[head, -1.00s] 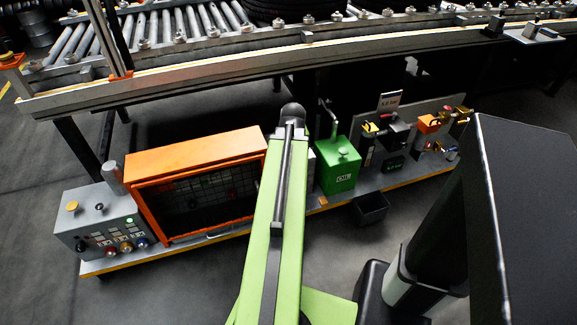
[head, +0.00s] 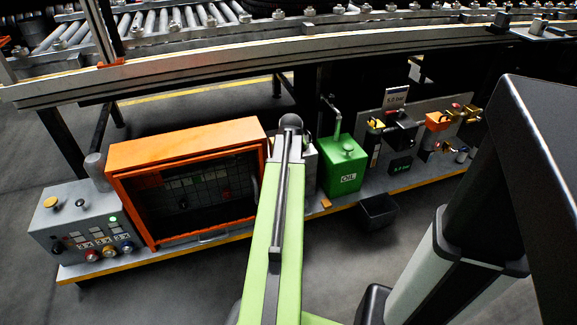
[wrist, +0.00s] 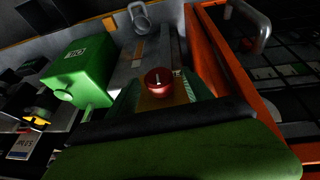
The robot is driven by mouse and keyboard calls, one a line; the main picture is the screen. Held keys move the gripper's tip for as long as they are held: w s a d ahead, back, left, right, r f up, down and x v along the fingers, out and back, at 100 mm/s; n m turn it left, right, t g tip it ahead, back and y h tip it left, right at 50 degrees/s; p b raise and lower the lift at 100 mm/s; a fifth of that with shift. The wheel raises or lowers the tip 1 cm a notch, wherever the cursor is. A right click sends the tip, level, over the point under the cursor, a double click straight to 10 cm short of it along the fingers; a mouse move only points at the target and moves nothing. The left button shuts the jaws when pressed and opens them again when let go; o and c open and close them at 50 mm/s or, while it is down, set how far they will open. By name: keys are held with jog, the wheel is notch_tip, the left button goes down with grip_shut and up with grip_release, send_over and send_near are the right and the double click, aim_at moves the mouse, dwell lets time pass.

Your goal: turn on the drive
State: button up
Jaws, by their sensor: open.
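A red round knob (wrist: 158,82) on a yellow plate shows in the wrist view, between the green oil box and the orange cabinet. My gripper (head: 290,124) is at the far end of my green arm in the head view, over the gap between cabinet and oil box. In the wrist view its open jaws show dimly at both sides of the knob; whether they touch it I cannot tell. My arm hides the knob in the head view. A grey control box (head: 85,222) with a lit green lamp and several coloured knobs stands at the left.
The orange cabinet (head: 185,143) stands close left of my arm, the green oil box (head: 342,165) close right. A padlock (wrist: 140,18) shows beyond the knob. A valve panel (head: 420,135) is farther right. The roller conveyor (head: 240,58) runs behind; the floor in front is clear.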

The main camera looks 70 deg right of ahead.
jog(key=shift+r, duration=0.1)
jog(key=shift+c, duration=0.5)
grip_shut()
jog(key=shift+s+d+t+y, duration=0.25)
jog(key=shift+t+y, duration=0.55)
jog(key=shift+t, duration=0.2)
jog(key=shift+a+m+t+y+b, duration=0.1)
jog(key=shift+m+t+y+b, duration=0.3)
jog(key=shift+t+y, duration=0.15)
jog(key=shift+o, duration=0.5)
grip_release()
